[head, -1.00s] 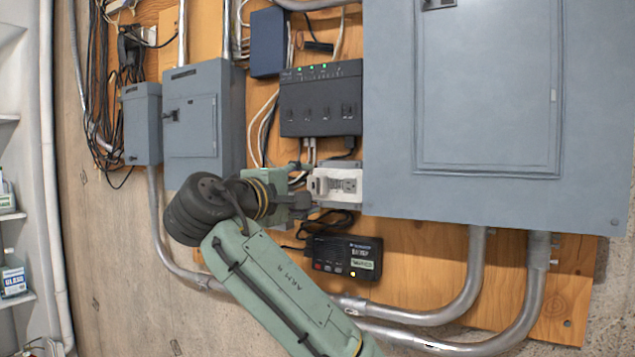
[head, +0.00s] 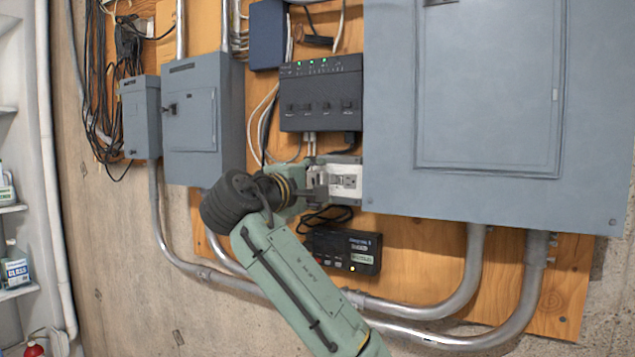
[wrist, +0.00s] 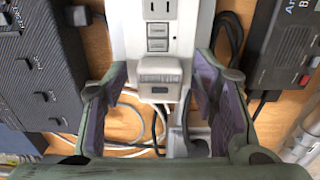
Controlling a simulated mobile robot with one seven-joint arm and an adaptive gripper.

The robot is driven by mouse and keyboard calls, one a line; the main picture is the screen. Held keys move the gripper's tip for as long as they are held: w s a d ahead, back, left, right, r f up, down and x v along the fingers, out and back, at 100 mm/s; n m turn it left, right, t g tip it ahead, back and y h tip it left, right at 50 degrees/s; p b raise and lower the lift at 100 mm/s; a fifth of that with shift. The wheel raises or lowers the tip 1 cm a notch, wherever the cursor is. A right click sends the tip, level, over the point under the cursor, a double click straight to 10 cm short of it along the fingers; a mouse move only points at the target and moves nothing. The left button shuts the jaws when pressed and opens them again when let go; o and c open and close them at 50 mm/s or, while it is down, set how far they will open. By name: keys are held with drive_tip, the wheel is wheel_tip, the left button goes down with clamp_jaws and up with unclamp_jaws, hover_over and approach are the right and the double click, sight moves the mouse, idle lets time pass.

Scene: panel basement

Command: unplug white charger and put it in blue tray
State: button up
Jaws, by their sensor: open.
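The white charger (wrist: 160,77) is plugged into the lower part of the white wall outlet (wrist: 158,32); in the head view this outlet (head: 350,181) is beside the large grey panel. My gripper (wrist: 161,92) is open, with one purple-padded finger on each side of the charger. I see gaps between the charger and both fingers. In the head view my gripper (head: 314,184) is at the outlet's left side and hides most of the charger. No blue tray shows in either view.
A black network box (head: 321,93) is above the outlet and a black battery unit (head: 344,250) below it. The grey panel (head: 490,110) stands close on the right. Loose cables (wrist: 138,125) hang behind my fingers. Metal conduits (head: 440,308) run below.

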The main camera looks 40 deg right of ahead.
idle(0.8)
clamp_jaws()
idle(0.5)
drive_tip(key=shift+a, duration=0.1)
drive_tip(key=shift+b+v, duration=1.2)
drive_tip(key=shift+v, duration=1.75)
